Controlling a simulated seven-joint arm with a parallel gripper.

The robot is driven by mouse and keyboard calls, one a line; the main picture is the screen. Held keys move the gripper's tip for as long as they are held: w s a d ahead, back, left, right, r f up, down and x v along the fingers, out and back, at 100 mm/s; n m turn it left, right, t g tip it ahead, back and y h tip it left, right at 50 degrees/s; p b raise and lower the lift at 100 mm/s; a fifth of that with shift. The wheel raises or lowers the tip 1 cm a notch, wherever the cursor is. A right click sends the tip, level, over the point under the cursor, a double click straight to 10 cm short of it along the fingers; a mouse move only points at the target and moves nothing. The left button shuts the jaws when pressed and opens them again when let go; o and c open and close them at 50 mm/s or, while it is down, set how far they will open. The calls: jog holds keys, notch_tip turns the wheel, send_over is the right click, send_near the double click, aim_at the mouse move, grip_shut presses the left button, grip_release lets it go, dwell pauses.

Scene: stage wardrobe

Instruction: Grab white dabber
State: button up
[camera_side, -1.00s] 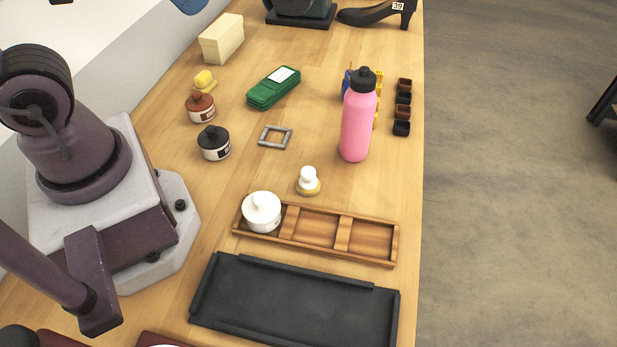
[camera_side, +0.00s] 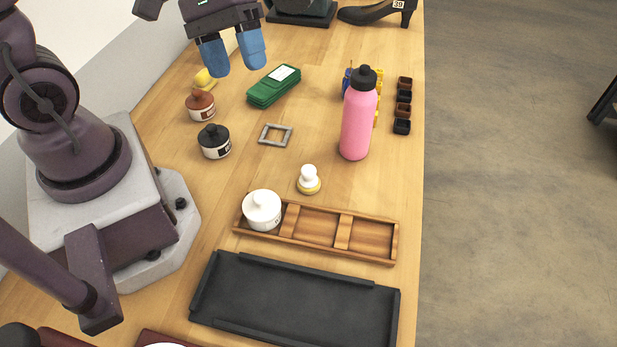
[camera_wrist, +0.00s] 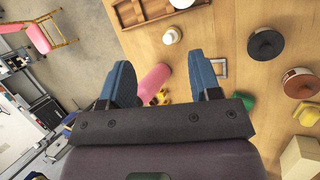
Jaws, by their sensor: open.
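The white dabber (camera_side: 309,176) stands upright on the table, a small white knob on a pale yellow base, behind the wooden tray. It also shows in the wrist view (camera_wrist: 172,35) near the top, beyond my fingers. My gripper (camera_side: 234,66) has two blue fingers, spread apart and empty. It hangs above the table at the upper left of the side view, well away from the dabber, near the green case. In the wrist view my gripper (camera_wrist: 160,72) shows open with nothing between the fingertips but table and part of a pink bottle.
A wooden tray (camera_side: 283,240) holds a white jar (camera_side: 262,210) in its left compartment. A tall pink bottle (camera_side: 357,122) stands behind right of the dabber. Black-lidded and brown jars, a grey square frame (camera_side: 275,135) and a green case (camera_side: 274,87) lie left. A black tray (camera_side: 300,300) is in front.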

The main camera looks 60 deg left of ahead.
jog(key=w+a+f+n+t+h, duration=0.1)
jog(key=w+f+n+h, duration=0.3)
jog(key=f+n, duration=0.5)
jog(key=n+t+h, duration=0.3)
jog(key=n+t, duration=0.1)
jog(key=n, duration=0.2)
send_near(314, 177)
jog(key=shift+s+a+r, duration=0.75)
jog(key=shift+a+r, duration=0.05)
jog(key=shift+a, duration=0.1)
jog(key=shift+d+f+n, duration=0.15)
jog(key=shift+f+n, duration=0.1)
jog(key=shift+n, duration=0.15)
jog(key=x, duration=0.8)
jog(key=w+x, duration=0.1)
jog(key=x, duration=0.3)
jog(key=shift+d+f, duration=0.15)
jog(key=shift+t, duration=0.3)
jog(key=c, duration=1)
